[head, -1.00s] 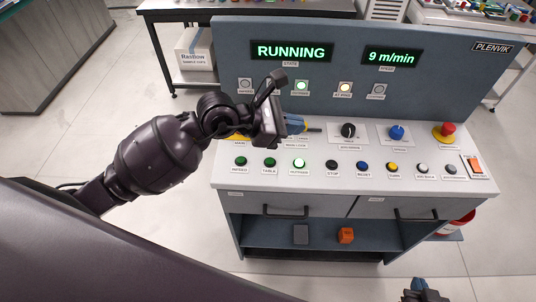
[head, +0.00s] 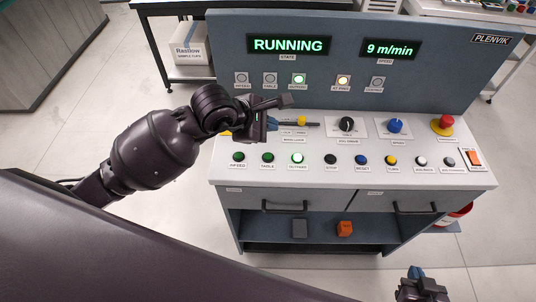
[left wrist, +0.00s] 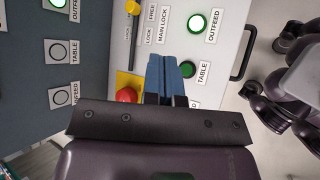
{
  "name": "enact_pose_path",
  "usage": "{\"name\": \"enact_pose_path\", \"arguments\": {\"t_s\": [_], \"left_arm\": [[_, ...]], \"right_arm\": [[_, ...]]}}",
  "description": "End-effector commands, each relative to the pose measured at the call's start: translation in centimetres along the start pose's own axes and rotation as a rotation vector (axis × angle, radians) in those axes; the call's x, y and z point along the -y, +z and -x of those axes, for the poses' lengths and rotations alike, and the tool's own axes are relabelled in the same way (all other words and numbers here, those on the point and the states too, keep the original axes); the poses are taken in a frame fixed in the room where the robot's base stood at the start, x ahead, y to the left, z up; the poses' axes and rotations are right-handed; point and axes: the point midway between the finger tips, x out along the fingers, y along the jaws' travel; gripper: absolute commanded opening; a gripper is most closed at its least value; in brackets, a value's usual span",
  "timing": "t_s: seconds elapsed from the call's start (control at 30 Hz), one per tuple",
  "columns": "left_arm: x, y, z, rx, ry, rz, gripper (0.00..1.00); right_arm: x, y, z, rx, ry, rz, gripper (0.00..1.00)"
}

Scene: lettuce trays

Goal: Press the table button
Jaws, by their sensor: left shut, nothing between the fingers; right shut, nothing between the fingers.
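The TABLE button (head: 268,157) is a dark green, unlit round button on the sloping panel, between the FEED button (head: 238,157) and the lit OUTFEED button (head: 298,158). In the left wrist view the TABLE button (left wrist: 188,69) sits just right of my blue fingertips. My left gripper (head: 270,123) is shut and empty above the panel, behind the button row; its fingers (left wrist: 164,78) point toward the panel. Whether they touch anything cannot be told. My right gripper (head: 416,273) is at the lower right, away from the console, shut.
The STOP button (head: 331,159) and several others continue the row rightward. A yellow-tipped main lock lever (head: 301,121), black knob (head: 347,124), blue knob (head: 395,125) and red emergency button (head: 445,121) stand behind. The display (head: 289,45) reads RUNNING. The TABLE lamp (left wrist: 58,52) is unlit.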

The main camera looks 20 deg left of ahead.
Motion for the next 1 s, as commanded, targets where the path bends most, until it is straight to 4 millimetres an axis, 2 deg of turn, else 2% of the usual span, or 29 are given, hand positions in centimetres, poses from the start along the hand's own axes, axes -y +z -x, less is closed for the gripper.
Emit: {"name": "enact_pose_path", "arguments": {"t_s": [0.27, 0.57, 0.8, 1.0], "left_arm": [[1.0, -1.0, -1.4, -0.001, -0.002, 0.003, 0.0], [2.9, -2.8, -3.9, 0.001, -0.002, 0.004, 0.0], [4.2, -4.2, -5.7, -0.001, -0.003, 0.002, 0.0], [4.5, -4.5, -6.1, 0.0, 0.0, 0.001, 0.0]], "right_arm": [[0.1, 1.0, -0.5, 0.002, 0.0, 0.0, 0.0], [0.4, 2.1, -2.0, -0.011, -0.003, 0.002, 0.0], [0.6, 3.8, -3.0, -0.003, -0.005, 0.004, 0.0], [0.6, 4.8, -3.2, 0.01, -0.005, 0.004, 0.0]]}}
